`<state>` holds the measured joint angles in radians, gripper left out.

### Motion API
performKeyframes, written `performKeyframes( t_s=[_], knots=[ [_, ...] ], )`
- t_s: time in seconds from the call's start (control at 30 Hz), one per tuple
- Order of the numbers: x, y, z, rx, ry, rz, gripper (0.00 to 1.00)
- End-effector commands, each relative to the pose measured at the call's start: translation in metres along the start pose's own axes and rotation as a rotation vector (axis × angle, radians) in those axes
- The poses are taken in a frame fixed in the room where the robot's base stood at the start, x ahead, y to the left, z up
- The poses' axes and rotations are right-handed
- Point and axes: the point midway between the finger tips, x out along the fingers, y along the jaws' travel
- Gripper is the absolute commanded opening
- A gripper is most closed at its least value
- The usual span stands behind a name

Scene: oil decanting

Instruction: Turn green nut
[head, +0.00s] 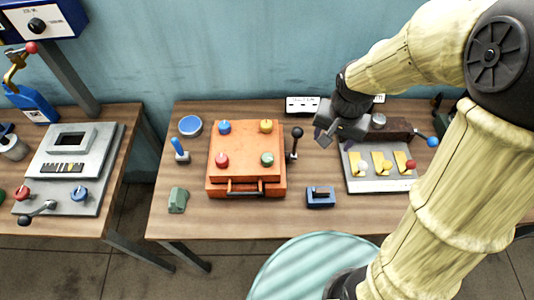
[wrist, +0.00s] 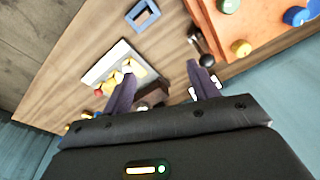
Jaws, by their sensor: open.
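The green nut (head: 267,159) sits at the front right corner of the top of the orange box (head: 246,141). It also shows at the top edge of the wrist view (wrist: 229,5), partly cut off. My gripper (head: 324,138) is open and empty, above the table to the right of the orange box and apart from the nut. In the wrist view its two dark fingers (wrist: 162,84) are spread with nothing between them.
Red (head: 221,160), blue (head: 224,127) and yellow (head: 266,126) knobs share the box top. A black-knobbed lever (head: 295,144) stands between the box and my gripper. A blue block (head: 320,197) lies in front, and a panel with yellow switches (head: 381,179) is at right.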

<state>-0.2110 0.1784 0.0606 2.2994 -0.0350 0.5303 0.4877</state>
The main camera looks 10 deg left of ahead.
Motion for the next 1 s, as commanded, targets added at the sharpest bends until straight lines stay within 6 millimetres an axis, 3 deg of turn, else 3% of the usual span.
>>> performKeyframes(
  t_s=[0.03,0.2,0.3,0.4,0.8,1.0],
  knots=[
    [-0.003,-0.027,-0.004,0.023,-0.021,0.001,0.59],
    [-0.003,-0.106,0.0,0.16,-0.081,0.031,0.59],
    [-0.002,-0.141,0.008,0.228,-0.103,0.052,0.59],
    [-0.002,-0.161,0.014,0.273,-0.112,0.066,0.59],
    [0.0,-0.165,0.015,0.297,-0.115,0.072,0.59],
    [0.013,-0.164,0.016,0.297,-0.116,0.074,0.59]
  ],
)
